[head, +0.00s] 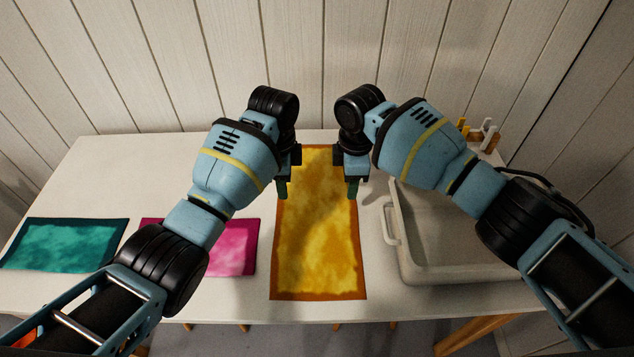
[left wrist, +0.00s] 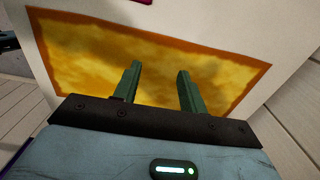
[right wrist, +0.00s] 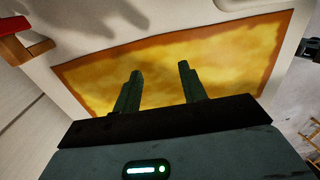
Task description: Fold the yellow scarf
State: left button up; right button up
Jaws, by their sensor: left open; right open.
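The yellow scarf (head: 318,245) lies flat and spread out on the white table, long side running away from me, with an orange border. It also shows in the left wrist view (left wrist: 90,62) and the right wrist view (right wrist: 225,58). My left gripper (head: 282,190) is open and empty above the scarf's left edge, toward its far part. My right gripper (head: 352,188) is open and empty above the right edge at about the same distance. Both wrist views show the fingers apart with nothing between them. The arms partly hide the scarf's far end.
A teal cloth (head: 62,245) and a pink cloth (head: 236,250) lie flat to the left. A pale tray (head: 393,235) stands to the right. A small wooden rack (head: 488,137) with pegs is at the back right. A plank wall stands behind the table.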

aim_at(286, 209)
pick_arm(q)
notch_tip(286, 209, down, 8)
jog(key=shift+r, duration=0.2)
pick_arm(e)
notch_tip(286, 209, down, 8)
jog(key=shift+r, duration=0.2)
pick_arm(q)
jog(key=shift+f, duration=0.3)
pick_arm(e)
jog(key=shift+f, duration=0.3)
pick_arm(q)
jog(key=shift+s+r, duration=0.1)
jog(key=shift+c, duration=1.2)
pick_arm(e)
jog(key=shift+r, duration=0.1)
jog(key=shift+c, duration=1.2)
pick_arm(q)
grip_shut()
pick_arm(e)
jog(key=shift+s, duration=0.1)
grip_shut()
